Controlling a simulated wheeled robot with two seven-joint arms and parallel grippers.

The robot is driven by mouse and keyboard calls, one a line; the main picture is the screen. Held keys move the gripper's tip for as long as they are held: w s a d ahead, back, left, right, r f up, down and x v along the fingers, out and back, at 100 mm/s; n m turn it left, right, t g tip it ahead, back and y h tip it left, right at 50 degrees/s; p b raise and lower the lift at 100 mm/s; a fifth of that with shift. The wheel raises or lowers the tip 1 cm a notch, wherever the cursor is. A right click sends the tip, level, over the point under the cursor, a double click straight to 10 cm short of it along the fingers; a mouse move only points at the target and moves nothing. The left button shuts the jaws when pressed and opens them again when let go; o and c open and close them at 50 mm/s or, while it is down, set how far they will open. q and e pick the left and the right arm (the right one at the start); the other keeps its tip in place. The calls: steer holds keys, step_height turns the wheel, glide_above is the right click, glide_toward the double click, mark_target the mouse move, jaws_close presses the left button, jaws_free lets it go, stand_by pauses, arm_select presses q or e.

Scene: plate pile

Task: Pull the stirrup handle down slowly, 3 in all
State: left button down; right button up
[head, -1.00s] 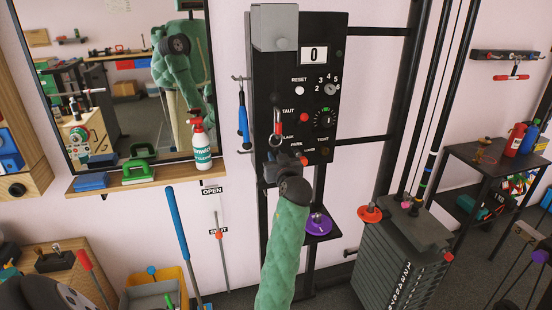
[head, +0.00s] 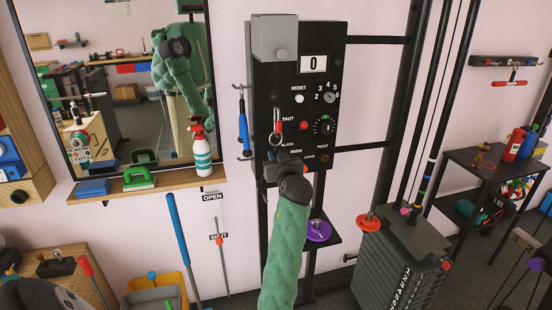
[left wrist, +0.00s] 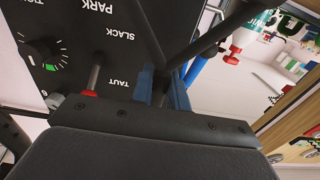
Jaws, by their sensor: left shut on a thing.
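My left gripper (head: 270,168) is at the lower left of the black panel (head: 262,100), at the end of the green arm. In the left wrist view, its blue fingers (left wrist: 163,90) are closed around a thin bar, taken as the stirrup handle. The panel's counter (head: 314,63) reads 0. A metal piece with a red part and a ring (head: 278,127) hangs in front of the panel, just above my gripper. My right gripper is not in view.
A blue-handled tool (head: 243,125) hangs left of the panel. A purple disc (head: 318,231) rests on a small shelf below right. A weight stack (head: 385,265) stands at the right. A mirror and a ledge with a spray bottle (head: 201,150) are at the left.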

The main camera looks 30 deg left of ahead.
mark_target(276, 146)
arm_select(q)
steer(key=shift+r+p, duration=0.3)
steer(key=shift+r, duration=0.45)
steer(key=shift+r+p, duration=0.7)
steer(key=shift+r, duration=0.55)
steer(key=shift+r+p, duration=0.7)
steer(key=shift+r, duration=0.55)
steer(key=shift+f, duration=0.15)
steer(key=shift+f+b, duration=0.75)
steer(key=shift+f, duration=0.3)
